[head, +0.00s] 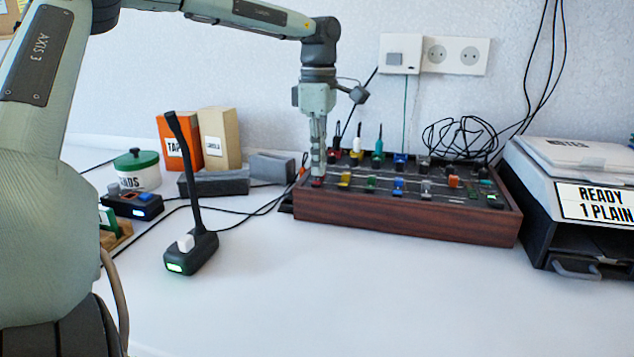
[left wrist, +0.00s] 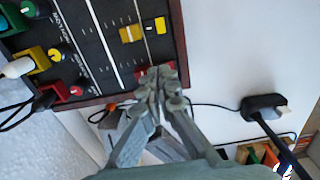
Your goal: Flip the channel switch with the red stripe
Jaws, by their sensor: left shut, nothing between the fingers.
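The mixer (head: 405,220) is a dark panel with a wooden case, standing at the back of the table. A row of coloured channel controls runs along its front, with the red one (head: 317,182) at the left end. My left gripper (head: 318,174) points down with shut, empty fingers right over this red control. In the left wrist view the fingertips (left wrist: 160,76) partly cover the red piece (left wrist: 170,66) near the mixer's edge. I cannot tell whether they touch it, and the switch's position is hidden. A yellow control (left wrist: 160,25) is beside it. My right gripper is not in view.
A desk microphone (head: 191,255) stands left of the mixer, with a cable on the table. A printer (head: 590,205) stands to the right. Cartons (head: 220,138) and a green-lidded pot (head: 139,170) are at the back left. The front table is clear.

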